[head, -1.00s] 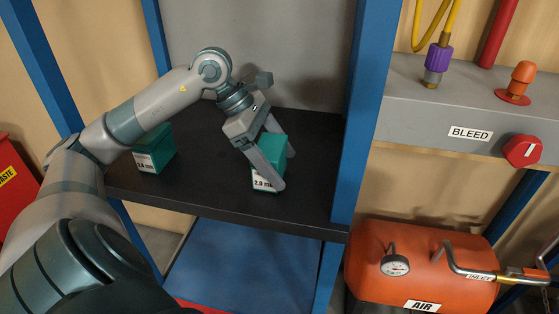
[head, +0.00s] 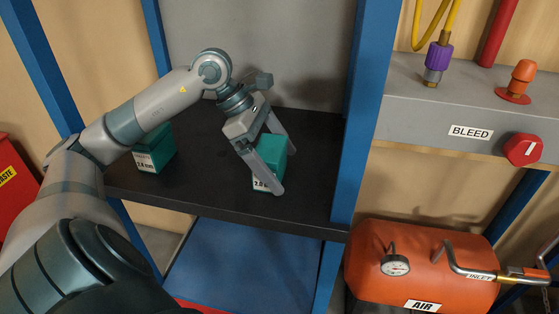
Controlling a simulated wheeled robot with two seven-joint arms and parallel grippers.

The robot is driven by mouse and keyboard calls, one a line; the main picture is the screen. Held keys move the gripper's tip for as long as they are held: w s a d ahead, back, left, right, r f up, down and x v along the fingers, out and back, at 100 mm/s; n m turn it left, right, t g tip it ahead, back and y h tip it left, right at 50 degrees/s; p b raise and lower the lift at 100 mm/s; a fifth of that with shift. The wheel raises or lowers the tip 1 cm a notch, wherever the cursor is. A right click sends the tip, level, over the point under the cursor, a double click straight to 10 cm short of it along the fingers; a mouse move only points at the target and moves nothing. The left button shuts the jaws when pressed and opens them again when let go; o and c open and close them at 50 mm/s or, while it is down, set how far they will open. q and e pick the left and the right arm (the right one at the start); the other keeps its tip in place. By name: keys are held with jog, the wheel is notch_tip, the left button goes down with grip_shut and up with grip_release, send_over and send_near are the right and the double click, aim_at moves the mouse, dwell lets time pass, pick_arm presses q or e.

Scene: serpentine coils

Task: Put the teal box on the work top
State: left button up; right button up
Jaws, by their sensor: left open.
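Two teal boxes with white labels stand on a black shelf (head: 215,190) in the head view. One teal box (head: 275,152) is at the right of the shelf, its label partly covered by a finger. The other teal box (head: 155,155) is at the left, partly behind my left arm. My left gripper (head: 284,172) is open, with its fingers reaching down on either side of the right box. I cannot tell whether the fingers touch it. My right gripper is not in view. No surface is clearly identifiable as the work top.
A blue post (head: 365,120) stands close to the right of the gripper. Beyond it are a grey panel (head: 425,105) with a red knob (head: 523,150) and an orange air tank (head: 420,262). A blue surface (head: 245,265) lies below the shelf. The shelf between the boxes is clear.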

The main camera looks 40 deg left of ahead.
pick_arm(q)
jog(key=shift+a+r, duration=0.15)
jog(key=shift+r, duration=0.1)
jog(key=b+v, duration=0.1)
jog(key=v, duration=1)
jog(key=shift+r+b, duration=0.3)
jog(key=shift+b, duration=0.05)
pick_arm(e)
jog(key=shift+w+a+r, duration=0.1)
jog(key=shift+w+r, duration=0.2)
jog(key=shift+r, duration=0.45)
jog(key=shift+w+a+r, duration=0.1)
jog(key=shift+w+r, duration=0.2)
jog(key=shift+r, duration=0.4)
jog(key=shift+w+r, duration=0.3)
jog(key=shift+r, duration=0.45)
pick_arm(q)
jog(key=shift+s, duration=0.1)
